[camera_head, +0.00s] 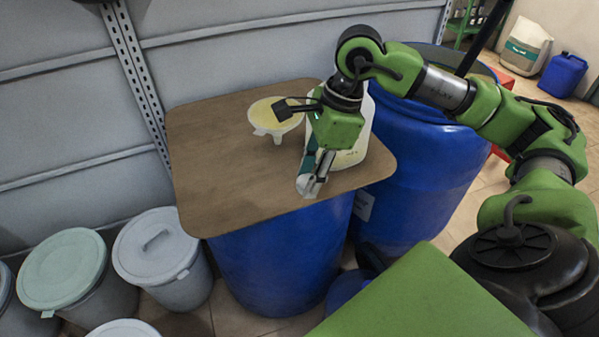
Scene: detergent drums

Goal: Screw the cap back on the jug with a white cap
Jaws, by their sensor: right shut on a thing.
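A whitish jug (352,157) stands upright on a brown board near its right edge. My right gripper and arm hide much of it, and I cannot see its mouth. My right gripper (312,184) points down in front of the jug, above the board's front edge. It is shut on a small whitish thing (304,185), which looks like the white cap, though the fingers partly cover it. The thing is apart from the jug's top. My left gripper is not in view.
The board (215,160) lies on a blue drum (275,260). A pale yellow funnel-like bowl (268,120) is on it, left of the jug. Another blue drum (430,190) stands close right. Grey lidded buckets (155,245) stand at left. The board's left side is clear.

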